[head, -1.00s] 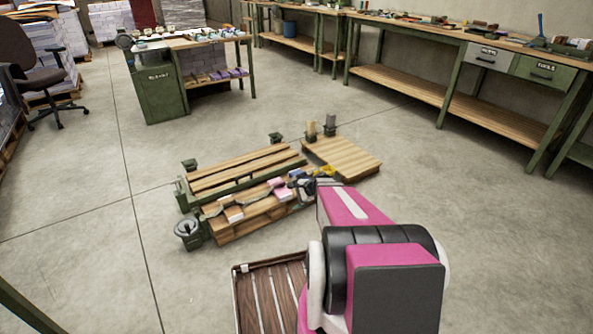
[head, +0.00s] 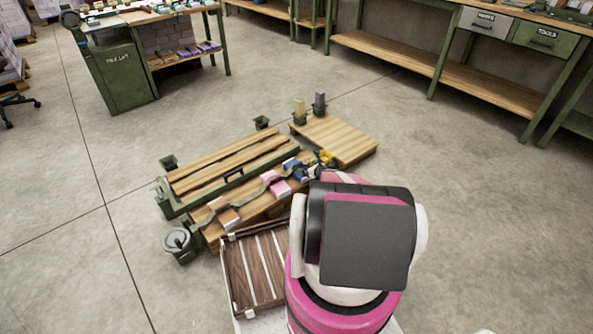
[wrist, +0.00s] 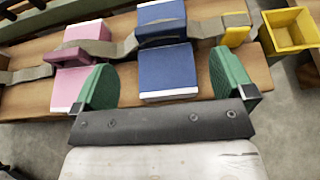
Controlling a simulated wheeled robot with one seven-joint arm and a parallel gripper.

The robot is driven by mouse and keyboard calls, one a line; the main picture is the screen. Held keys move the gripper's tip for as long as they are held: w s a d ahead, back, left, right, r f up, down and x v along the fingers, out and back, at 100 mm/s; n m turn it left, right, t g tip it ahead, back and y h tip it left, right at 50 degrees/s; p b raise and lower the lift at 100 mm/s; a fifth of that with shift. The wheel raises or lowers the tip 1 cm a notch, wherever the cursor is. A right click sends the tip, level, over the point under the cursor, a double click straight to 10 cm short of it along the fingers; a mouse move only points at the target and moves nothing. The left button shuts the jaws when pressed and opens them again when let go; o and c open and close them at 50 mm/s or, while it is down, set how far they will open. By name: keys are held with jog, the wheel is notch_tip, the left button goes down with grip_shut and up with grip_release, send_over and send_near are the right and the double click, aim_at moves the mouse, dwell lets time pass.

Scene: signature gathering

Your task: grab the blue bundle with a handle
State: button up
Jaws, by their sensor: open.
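The blue bundle (wrist: 166,70) lies on a wooden slatted bench, a block with white edges crossed by a grey strap. A blue band over the strap at its far side looks like the handle (wrist: 160,30). My gripper (wrist: 162,62) is open, with one green finger to the left of the bundle and one to the right, and nothing held. I cannot tell whether the fingers are at the bundle's height. In the head view the blue bundle (head: 301,174) shows small beside my arm, which hides my gripper.
A pink bundle (wrist: 72,82) lies just left, close to my left finger. A yellow bin (wrist: 291,30) stands at the right. A second slatted bench (head: 230,160) is behind, a low pallet (head: 335,138) to the right, and a grey round-topped pot (head: 178,243) at the left end. Floor at the right is clear.

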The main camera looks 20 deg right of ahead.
aim_at(298, 164)
jog(key=x, duration=0.9)
jog(key=shift+f, duration=0.25)
jog(key=c, duration=1.3)
jog(key=shift+r, duration=0.1)
